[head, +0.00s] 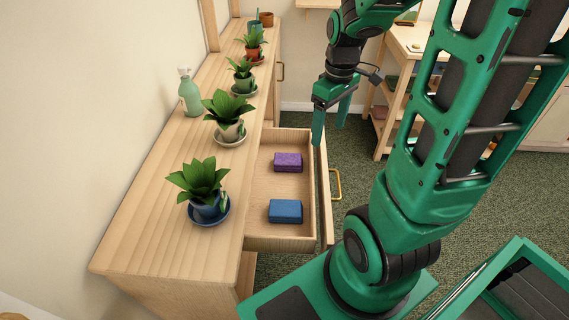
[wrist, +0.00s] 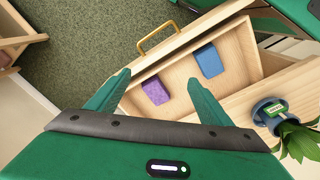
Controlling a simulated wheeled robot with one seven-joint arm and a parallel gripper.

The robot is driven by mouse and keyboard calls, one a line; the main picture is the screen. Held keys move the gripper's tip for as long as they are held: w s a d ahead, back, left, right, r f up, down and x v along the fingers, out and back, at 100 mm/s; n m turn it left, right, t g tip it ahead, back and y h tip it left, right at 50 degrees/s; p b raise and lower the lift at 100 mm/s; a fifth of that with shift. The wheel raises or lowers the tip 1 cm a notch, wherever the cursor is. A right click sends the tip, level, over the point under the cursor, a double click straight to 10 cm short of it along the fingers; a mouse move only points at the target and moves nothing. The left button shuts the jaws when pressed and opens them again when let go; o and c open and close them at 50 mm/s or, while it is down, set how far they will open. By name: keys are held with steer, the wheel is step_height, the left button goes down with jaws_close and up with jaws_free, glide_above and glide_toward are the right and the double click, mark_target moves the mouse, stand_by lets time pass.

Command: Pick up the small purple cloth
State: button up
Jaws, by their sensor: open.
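The small purple cloth (head: 288,162) is a folded block lying in the open drawer (head: 283,238), toward its far end. It also shows in the wrist view (wrist: 156,91), between and beyond my fingertips. A blue folded cloth (head: 285,211) lies nearer in the same drawer, and it shows in the wrist view (wrist: 208,61). My gripper (head: 332,128) is open and empty. In the head view it hangs above the far right side of the drawer, apart from the purple cloth.
The drawer front with its brass handle (head: 336,185) sticks out from the wooden cabinet (head: 160,210). A shelf unit (head: 381,113) stands at the back right. Green carpet lies between.

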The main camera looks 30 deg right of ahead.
steer(key=w+a+f+n+y, duration=0.1)
steer(key=w+a+f+n, duration=0.1)
steer(key=w+f+n, duration=0.75)
steer(key=m, duration=0.1)
glide_above(289, 158)
steer(key=f, duration=0.5)
steer(key=shift+s+d+f, duration=0.1)
steer(key=shift+d+f, duration=0.05)
steer(key=shift+d, duration=0.25)
steer(key=shift+a+f, duration=0.2)
steer(key=shift+f, duration=1.3)
steer(key=shift+a+f, duration=0.2)
steer(key=shift+f, duration=1.25)
steer(key=c, duration=1.1)
